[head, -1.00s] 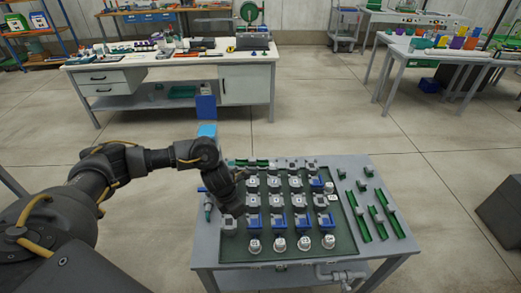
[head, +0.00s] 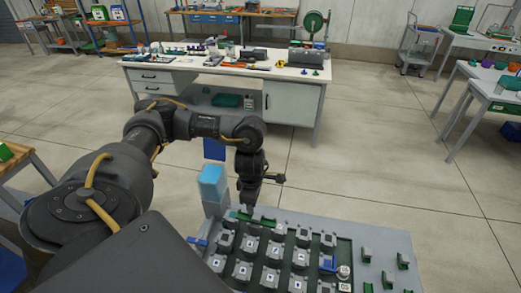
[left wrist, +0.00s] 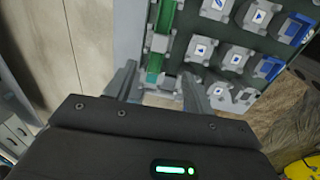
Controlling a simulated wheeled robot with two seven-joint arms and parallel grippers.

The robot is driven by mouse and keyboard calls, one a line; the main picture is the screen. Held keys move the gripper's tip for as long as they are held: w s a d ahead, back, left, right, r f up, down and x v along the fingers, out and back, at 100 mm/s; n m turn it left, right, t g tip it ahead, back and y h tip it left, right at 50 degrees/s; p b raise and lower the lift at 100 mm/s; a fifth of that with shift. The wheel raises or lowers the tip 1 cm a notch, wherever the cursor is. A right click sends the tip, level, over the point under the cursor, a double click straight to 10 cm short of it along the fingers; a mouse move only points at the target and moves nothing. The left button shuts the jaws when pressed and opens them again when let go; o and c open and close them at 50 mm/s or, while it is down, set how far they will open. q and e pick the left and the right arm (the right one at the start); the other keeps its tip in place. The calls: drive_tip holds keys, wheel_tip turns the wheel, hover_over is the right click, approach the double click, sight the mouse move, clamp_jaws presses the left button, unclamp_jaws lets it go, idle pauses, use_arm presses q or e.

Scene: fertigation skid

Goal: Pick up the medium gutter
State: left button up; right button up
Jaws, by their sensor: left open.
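Green gutter pieces in grey brackets lie along the back edge of the skid table. One green gutter (head: 266,221) shows beside my left gripper (head: 247,207) in the head view. In the left wrist view, a green gutter (left wrist: 155,62) runs away from me, and my left gripper (left wrist: 160,92) is open with its fingers on either side of the near end of this row. I cannot tell whether the fingers touch it. Which gutter is the medium one is not clear. My right gripper is out of view.
A dark green tray (head: 343,262) of grey and blue modules fills the table's middle. More green gutter pieces (head: 387,281) lie on its right side. A light blue block (head: 212,180) stands at the back left corner. A white workbench (head: 225,78) stands behind, across open floor.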

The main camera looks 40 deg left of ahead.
use_arm(q)
hover_over(255, 216)
drive_tip(key=f, duration=0.2)
drive_tip(key=f+b, duration=0.1)
drive_tip(key=f, duration=0.1)
drive_tip(key=shift+s+d+f, duration=0.1)
drive_tip(key=shift+s+d, duration=0.05)
drive_tip(key=shift+s, duration=0.2)
drive_tip(key=shift+w+f, duration=0.25)
drive_tip(key=shift+f, duration=0.45)
drive_tip(key=shift+s+r, duration=0.1)
drive_tip(key=shift+s, duration=0.05)
drive_tip(key=shift+f, duration=0.2)
drive_tip(key=f, duration=0.4)
drive_tip(key=shift+w+a, duration=0.2)
drive_tip(key=shift+f, duration=0.4)
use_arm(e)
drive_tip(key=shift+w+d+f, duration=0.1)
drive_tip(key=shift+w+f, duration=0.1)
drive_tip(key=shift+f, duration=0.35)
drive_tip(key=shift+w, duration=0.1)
